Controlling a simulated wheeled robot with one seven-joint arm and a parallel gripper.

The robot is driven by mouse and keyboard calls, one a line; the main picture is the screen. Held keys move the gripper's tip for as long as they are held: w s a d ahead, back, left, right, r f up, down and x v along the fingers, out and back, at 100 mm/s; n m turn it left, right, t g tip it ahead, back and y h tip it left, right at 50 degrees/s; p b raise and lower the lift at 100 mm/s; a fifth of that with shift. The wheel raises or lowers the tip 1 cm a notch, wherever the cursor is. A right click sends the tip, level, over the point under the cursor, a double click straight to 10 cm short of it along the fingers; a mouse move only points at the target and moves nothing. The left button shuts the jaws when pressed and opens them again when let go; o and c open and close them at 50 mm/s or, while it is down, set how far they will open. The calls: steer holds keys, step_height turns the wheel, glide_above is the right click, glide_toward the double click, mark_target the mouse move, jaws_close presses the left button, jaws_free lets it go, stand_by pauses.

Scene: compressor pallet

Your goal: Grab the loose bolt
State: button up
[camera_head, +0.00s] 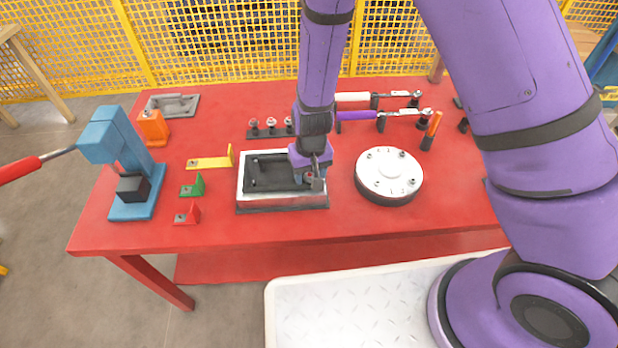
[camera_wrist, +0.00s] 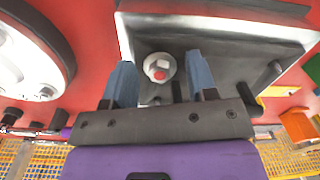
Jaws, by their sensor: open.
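The bolt (camera_wrist: 160,68), a pale hex head on a round flange with a red centre, shows in the wrist view between my gripper's two blue-grey fingers. It is over the dark recess of a silver-rimmed housing (camera_wrist: 205,22). My gripper (camera_wrist: 160,78) is open, with a finger on each side of the bolt and visible gaps between. In the head view my gripper (camera_head: 312,182) points down into the right part of the housing (camera_head: 283,199) on the red table; the bolt is mostly hidden there. I cannot tell how deep the fingers reach.
A round silver-topped plate (camera_head: 388,174) stands close right of the housing. Several bolts in a black rack (camera_head: 270,132) stand behind it. Small coloured brackets (camera_head: 192,187) and a blue press (camera_head: 128,165) are to the left. Ratchets (camera_head: 385,115) lie at the back right.

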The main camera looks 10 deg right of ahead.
steer(key=shift+f, duration=0.5)
steer(key=c, duration=0.8)
steer(key=shift+r, duration=0.1)
